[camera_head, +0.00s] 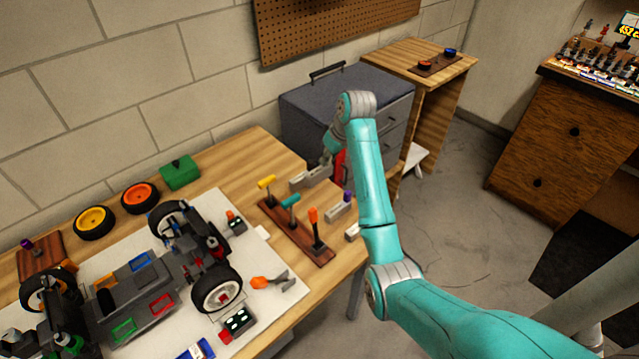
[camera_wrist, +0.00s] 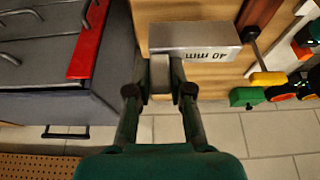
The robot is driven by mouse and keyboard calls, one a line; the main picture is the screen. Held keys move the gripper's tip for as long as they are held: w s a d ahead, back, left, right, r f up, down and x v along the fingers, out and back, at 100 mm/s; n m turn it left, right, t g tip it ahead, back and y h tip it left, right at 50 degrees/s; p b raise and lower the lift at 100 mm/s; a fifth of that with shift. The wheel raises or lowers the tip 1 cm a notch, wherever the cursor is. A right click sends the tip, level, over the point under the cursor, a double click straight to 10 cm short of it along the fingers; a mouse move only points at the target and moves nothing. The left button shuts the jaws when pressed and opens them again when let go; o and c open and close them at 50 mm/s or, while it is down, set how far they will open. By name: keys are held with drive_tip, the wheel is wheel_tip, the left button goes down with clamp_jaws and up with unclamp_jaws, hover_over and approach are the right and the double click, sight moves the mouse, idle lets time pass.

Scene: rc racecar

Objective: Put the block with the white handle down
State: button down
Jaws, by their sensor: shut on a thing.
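The block with the white handle (camera_wrist: 195,40) is a grey metal bar marked "40 mm", upside down in the wrist view. Its pale handle (camera_wrist: 160,76) is between the two fingers of my gripper (camera_wrist: 161,80), which is shut on it. In the head view the grey block (camera_head: 311,177) shows left of my arm, at the far right end of the wooden table (camera_head: 262,150). My arm partly hides the gripper there. I cannot tell whether the block touches the table or hangs just above it.
A tool rack (camera_head: 292,232) with yellow, teal and orange handles stands close by. A purple-handled block (camera_head: 339,210) lies nearer. A grey drawer cabinet (camera_head: 305,110) with a red part (camera_wrist: 88,42) stands beside the table. The racecar (camera_head: 150,290) fills the left.

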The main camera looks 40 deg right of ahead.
sight(331, 174)
wheel_tip(331, 174, down, 8)
drive_tip(key=shift+f, duration=0.25)
drive_tip(key=shift+f, duration=0.1)
drive_tip(key=c, duration=1.1)
unclamp_jaws()
drive_tip(key=shift+o, duration=0.2)
drive_tip(key=v, duration=1.2)
drive_tip(key=shift+s, duration=0.1)
